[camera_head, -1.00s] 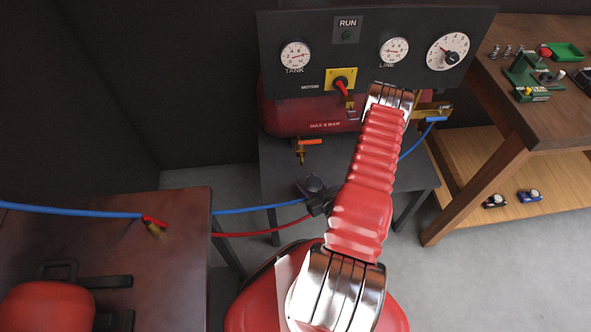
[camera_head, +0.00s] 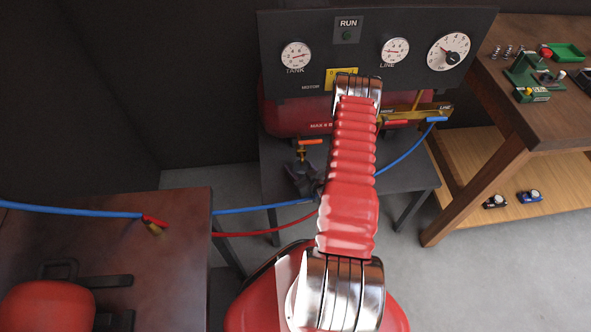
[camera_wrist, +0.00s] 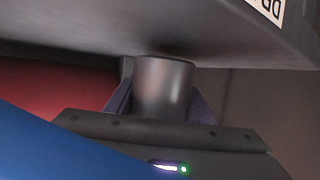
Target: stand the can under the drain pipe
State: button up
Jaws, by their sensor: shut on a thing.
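The drain pipe (camera_head: 301,156) is the brass fitting with an orange lever below the red tank (camera_head: 292,117) in the head view. My gripper (camera_head: 304,182) is just below this fitting in that view, over the dark stand. In the wrist view my gripper (camera_wrist: 160,98) is shut on the can (camera_wrist: 163,88), a plain grey metal cylinder between two dark fingers. The can is hard to pick out in the head view. Whether it touches the stand or sits exactly under the pipe's mouth cannot be told. The pipe is not recognisable in the wrist view.
A black gauge panel (camera_head: 370,48) stands above the tank. Blue hose (camera_head: 405,153) and red hose (camera_head: 262,232) run near my gripper. A wooden bench (camera_head: 520,110) stands at right, a brown table (camera_head: 160,270) at left. A blue shape fills the wrist view's lower left.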

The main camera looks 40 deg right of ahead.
jog(key=shift+w+f, duration=0.15)
jog(key=shift+f, duration=0.6)
jog(key=o, duration=1.1)
jog(key=v, duration=1.2)
